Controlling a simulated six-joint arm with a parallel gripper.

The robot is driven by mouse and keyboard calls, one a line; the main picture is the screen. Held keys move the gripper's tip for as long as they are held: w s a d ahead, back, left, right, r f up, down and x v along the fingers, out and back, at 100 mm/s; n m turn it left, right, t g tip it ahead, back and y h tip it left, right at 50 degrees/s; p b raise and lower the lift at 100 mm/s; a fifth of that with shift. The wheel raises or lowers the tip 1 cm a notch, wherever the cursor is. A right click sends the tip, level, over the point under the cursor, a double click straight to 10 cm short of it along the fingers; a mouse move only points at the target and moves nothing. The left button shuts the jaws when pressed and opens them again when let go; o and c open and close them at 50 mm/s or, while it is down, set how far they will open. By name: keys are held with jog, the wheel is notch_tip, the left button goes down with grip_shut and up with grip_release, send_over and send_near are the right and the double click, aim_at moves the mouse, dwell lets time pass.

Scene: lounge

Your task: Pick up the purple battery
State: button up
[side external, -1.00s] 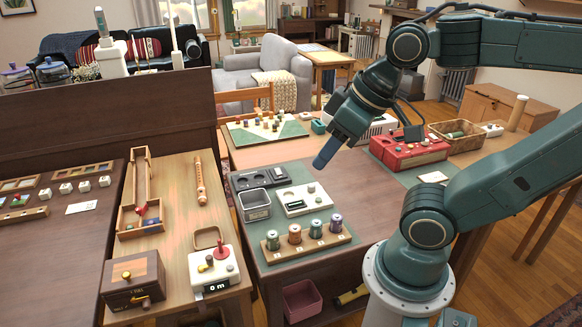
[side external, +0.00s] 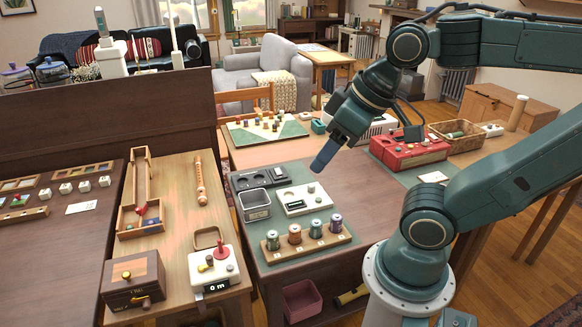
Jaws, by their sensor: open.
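The purple battery (side external: 336,223) stands upright at the right end of a wooden holder (side external: 308,247) on the grey-green mat. My gripper (side external: 322,158) is in the air above and behind the row, tilted down to the left, apart from every battery. Its jaws are open and nothing shows between them; one finger largely hides the other.
A white device with a slot (side external: 304,199), a grey bin (side external: 255,205) and a dark tray (side external: 259,177) lie behind the holder. A red device (side external: 409,149) and a basket (side external: 457,136) stand at the right. The mat right of the white device is clear.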

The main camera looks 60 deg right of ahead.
jog(key=m+g, duration=0.6)
jog(key=m, duration=1.2)
send_over(337, 217)
notch_tip(337, 217, down, 19)
jog(key=shift+d, duration=0.15)
jog(key=shift+f, duration=4.25)
jog(key=shift+f, duration=0.1)
jog(key=shift+f, duration=2.5)
